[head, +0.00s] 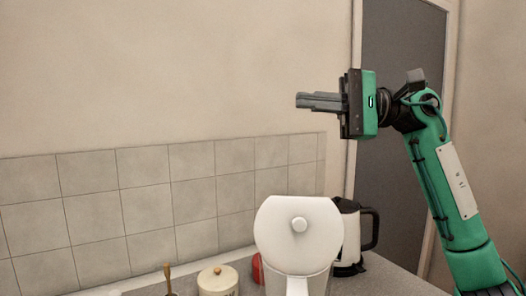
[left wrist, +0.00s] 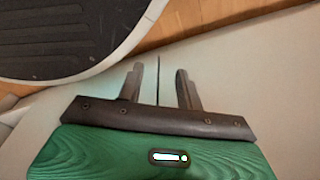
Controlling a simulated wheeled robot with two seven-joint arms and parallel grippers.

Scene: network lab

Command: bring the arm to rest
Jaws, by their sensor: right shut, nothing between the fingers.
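My right gripper (head: 300,101) is raised high in the head view, in front of the wall and pointing left. Its fingers are together with nothing between them. The green arm (head: 452,185) comes up from the lower right corner, bent at the wrist, and touches nothing that I can see. My left gripper (left wrist: 159,82) shows only in the left wrist view. Its two dark fingers stand apart with no object between them, over a pale surface with a thin dark seam. The left arm is outside the head view.
A white pitcher (head: 298,235) stands on the counter (head: 385,280) below my right gripper. Near it are a black-and-steel kettle (head: 348,230), a cream lidded jar (head: 218,281) and a partly hidden red thing (head: 257,269). A dark door (head: 398,55) is behind. Wooden floor (left wrist: 190,22) shows below.

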